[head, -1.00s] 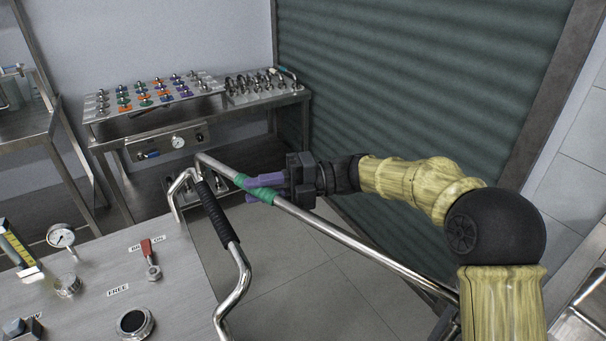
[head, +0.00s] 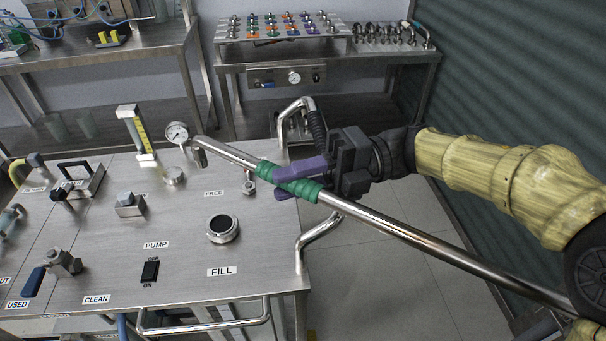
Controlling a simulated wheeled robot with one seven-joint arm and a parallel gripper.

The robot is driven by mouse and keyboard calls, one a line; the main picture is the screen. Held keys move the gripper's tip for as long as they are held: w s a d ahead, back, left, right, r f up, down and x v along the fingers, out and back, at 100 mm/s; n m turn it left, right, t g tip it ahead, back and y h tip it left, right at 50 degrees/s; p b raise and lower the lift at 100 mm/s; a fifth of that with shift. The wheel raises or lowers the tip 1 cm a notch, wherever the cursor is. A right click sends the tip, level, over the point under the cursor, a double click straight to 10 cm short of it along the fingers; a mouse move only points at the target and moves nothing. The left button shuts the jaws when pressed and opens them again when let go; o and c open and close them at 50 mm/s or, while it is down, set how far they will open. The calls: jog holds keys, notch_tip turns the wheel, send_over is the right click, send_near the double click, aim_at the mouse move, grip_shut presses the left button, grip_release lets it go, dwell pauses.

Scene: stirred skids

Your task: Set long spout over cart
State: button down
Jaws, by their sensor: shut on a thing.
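The long spout (head: 420,240) is a thin steel pipe with a green wrapped grip and a short bent tip at its far left end. My gripper (head: 292,183), with purple fingers, is shut on the green grip. The spout slants from the lower right up to the left. Its bent tip shows above the cart top, in front of the round gauge. The cart (head: 110,245) has a steel top with labels PUMP, FILL, FREE, CLEAN and USED. The round black FILL port (head: 222,228) lies below and left of the grip in the picture. The height of the tip above the top cannot be told.
On the cart stand a gauge (head: 177,133), a yellow-scaled flow meter (head: 137,135), valves and a black switch (head: 150,271). A bench (head: 330,62) with rows of coloured fittings stands behind. A green shutter (head: 520,90) closes the right side. Floor is clear right of the cart.

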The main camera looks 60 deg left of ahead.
jog(key=shift+s+d+f+h, duration=0.1)
jog(key=shift+s+d+h, duration=0.05)
jog(key=shift+s+h, duration=0.2)
jog(key=c, duration=1.6)
grip_release()
jog(key=o, duration=0.3)
jog(key=shift+s, duration=0.3)
jog(key=shift+o, duration=0.2)
jog(key=shift+w, duration=0.55)
jog(key=w+d, duration=0.1)
jog(key=w, duration=1)
jog(key=shift+p, duration=0.45)
jog(key=shift+d, duration=0.1)
